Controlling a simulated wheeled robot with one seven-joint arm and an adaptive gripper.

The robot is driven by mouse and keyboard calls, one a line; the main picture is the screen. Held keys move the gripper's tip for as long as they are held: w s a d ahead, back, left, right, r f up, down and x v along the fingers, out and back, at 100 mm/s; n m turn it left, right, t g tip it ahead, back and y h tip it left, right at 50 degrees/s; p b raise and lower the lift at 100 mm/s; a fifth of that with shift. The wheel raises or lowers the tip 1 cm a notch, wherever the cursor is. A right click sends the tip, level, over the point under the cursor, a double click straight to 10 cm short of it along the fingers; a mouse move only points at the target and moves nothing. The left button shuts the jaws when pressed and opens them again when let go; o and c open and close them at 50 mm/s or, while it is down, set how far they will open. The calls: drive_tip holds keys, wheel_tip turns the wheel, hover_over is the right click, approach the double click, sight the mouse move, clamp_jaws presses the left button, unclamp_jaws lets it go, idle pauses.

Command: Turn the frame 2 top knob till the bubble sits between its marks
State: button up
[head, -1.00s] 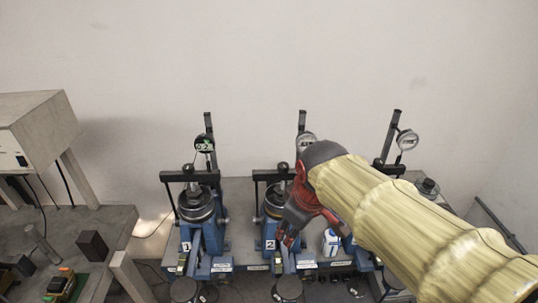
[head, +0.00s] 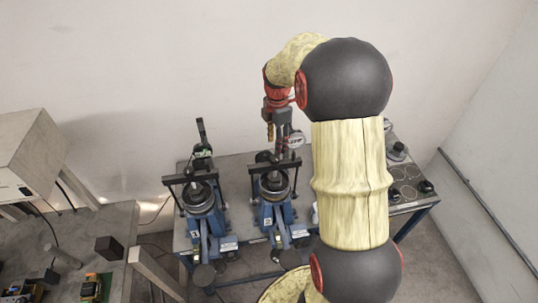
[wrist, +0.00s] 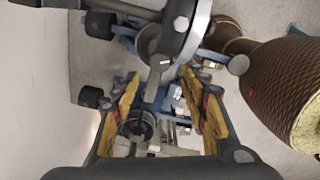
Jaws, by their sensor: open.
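Frame 2 (head: 274,212) is the right one of the two blue lever frames plainly in view in the head view. Its black top knob (head: 264,157) stands above the dark crossbar and round head. My gripper (head: 276,138) points down above and behind this frame, apart from the knob. In the wrist view my gripper (wrist: 162,78) is open, its yellow-padded fingers apart with nothing held. A pale-rimmed round part and a grey bar lie beyond the fingertips; I cannot tell which frame they belong to. The bubble and its marks cannot be made out.
Another blue lever frame (head: 208,216) stands to the left on the same grey table (head: 235,170). A dial gauge (head: 295,140) is close beside my gripper. My arm hides the table's middle right. A separate workbench (head: 100,225) is at the left.

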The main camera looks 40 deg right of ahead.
sight(275, 158)
wheel_tip(275, 158, down, 10)
drive_tip(key=b, duration=0.6)
drive_tip(key=shift+f, duration=0.1)
drive_tip(key=shift+w+r+p, duration=0.1)
drive_tip(key=shift+r+p, duration=0.15)
drive_tip(key=shift+p, duration=0.05)
drive_tip(key=shift+c, duration=1.2)
clamp_jaws()
